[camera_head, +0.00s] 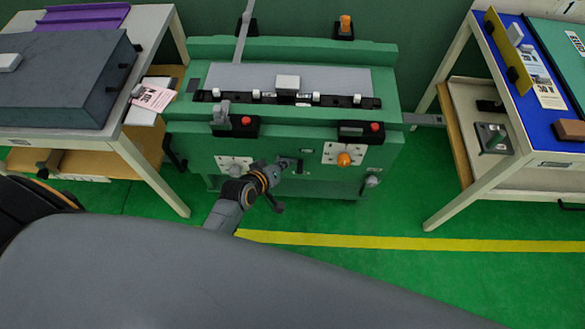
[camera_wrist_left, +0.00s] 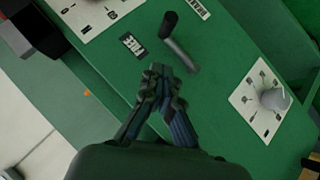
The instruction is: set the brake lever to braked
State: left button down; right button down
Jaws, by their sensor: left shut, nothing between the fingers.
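The green machine (camera_head: 285,135) stands in the middle of the head view. In the left wrist view, a short lever with a grey rod and black grip (camera_wrist_left: 178,42) sticks out of its green front panel; this looks like the brake lever. A small black-and-white label (camera_wrist_left: 132,45) is beside it, too small to read. My left gripper (camera_wrist_left: 160,78) is shut and empty, its tips close to the lever but apparently apart from it. In the head view my left gripper (camera_head: 282,166) is at the machine's front, between two white dial plates, and partly hides the panel. My right gripper is not in view.
A plate with an orange knob (camera_head: 344,158) is right of my gripper; a white plate (camera_head: 232,162) is left. Red-button boxes (camera_head: 243,124) sit above. Benches (camera_head: 150,20) flank the machine. The green floor in front, with its yellow line (camera_head: 380,242), is clear.

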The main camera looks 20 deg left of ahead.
aim_at(298, 164)
pick_arm(q)
jog(key=shift+w+d+f+b, duration=0.1)
jog(key=shift+w+d+f, duration=0.3)
jog(key=shift+f, duration=0.35)
jog(key=shift+w+d+f+b, duration=0.1)
jog(key=shift+w+d+f, duration=0.3)
jog(key=shift+f, duration=0.4)
jog(key=shift+w+d+f+b, duration=0.1)
jog(key=shift+w+d+f, duration=0.25)
jog(key=shift+f, duration=0.4)
